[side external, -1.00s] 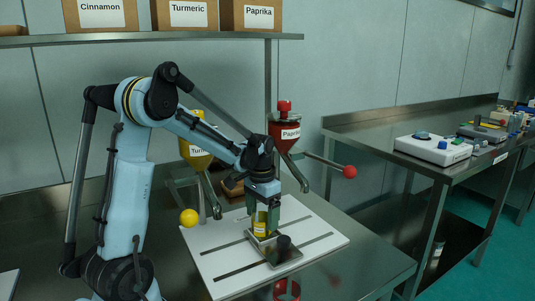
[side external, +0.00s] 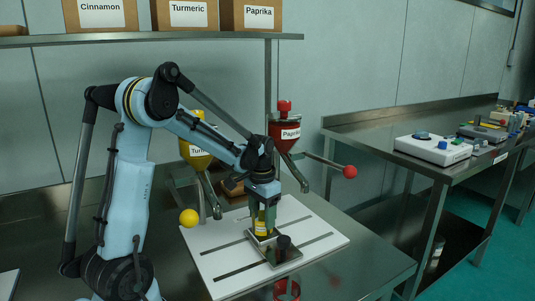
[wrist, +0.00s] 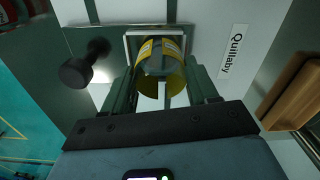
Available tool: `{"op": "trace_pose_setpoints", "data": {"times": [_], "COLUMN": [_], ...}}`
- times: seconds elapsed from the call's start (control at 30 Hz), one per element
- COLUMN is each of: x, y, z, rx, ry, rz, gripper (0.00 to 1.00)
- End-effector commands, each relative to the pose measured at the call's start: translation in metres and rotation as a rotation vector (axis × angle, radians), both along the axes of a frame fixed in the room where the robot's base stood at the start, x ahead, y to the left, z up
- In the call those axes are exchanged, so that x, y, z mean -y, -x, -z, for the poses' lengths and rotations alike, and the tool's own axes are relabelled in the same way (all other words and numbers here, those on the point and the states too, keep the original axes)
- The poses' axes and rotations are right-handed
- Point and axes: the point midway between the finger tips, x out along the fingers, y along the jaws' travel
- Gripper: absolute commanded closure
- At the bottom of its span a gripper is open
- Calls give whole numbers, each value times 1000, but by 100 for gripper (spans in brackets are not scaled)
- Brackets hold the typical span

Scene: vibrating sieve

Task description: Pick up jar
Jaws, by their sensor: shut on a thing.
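The jar (side external: 261,228) has a yellow label and stands upright in a small metal holder (side external: 284,256) on the white board. In the wrist view the jar (wrist: 160,68) sits between the two fingers of my gripper (wrist: 160,90), with the square metal rim around its far end. My gripper (side external: 263,215) points down and is shut on the jar from above. The fingers hide part of the jar in the side view. A dark round knob (side external: 284,242) stands on the holder beside the jar, and this knob also shows in the wrist view (wrist: 78,72).
The white slotted board (side external: 220,262) lies on the metal table. A yellow Turmeric hopper (side external: 194,155) and a red Paprika hopper (side external: 284,131) stand behind, with a yellow ball handle (side external: 189,217) and red ball handle (side external: 349,172). A wooden block (wrist: 292,95) is near my gripper.

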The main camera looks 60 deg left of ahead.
Motion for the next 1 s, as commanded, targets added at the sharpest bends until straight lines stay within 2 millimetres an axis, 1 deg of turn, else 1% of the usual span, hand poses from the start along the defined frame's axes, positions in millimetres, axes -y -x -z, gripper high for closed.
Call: {"op": "trace_pose_setpoints", "data": {"times": [0.17, 0.27, 0.37, 0.4, 0.5, 0.7, 0.83, 1.0], "x": [0, 0, 0, 12, 36, 79, 98, 112], "y": [0, 0, 0, 0, 1, 3, 4, 4], "z": [-12, -25, -41, -46, -60, -85, -97, -105], "rx": [0, 0, 0, 0, 0, 0, 0, 0], "ry": [0, 0, 0, 1, 1, 0, 0, 0], "rz": [0, 0, 0, 6, 8, 6, 5, 1], "gripper": [82, 82, 82, 82, 82, 82, 82, 82]}}
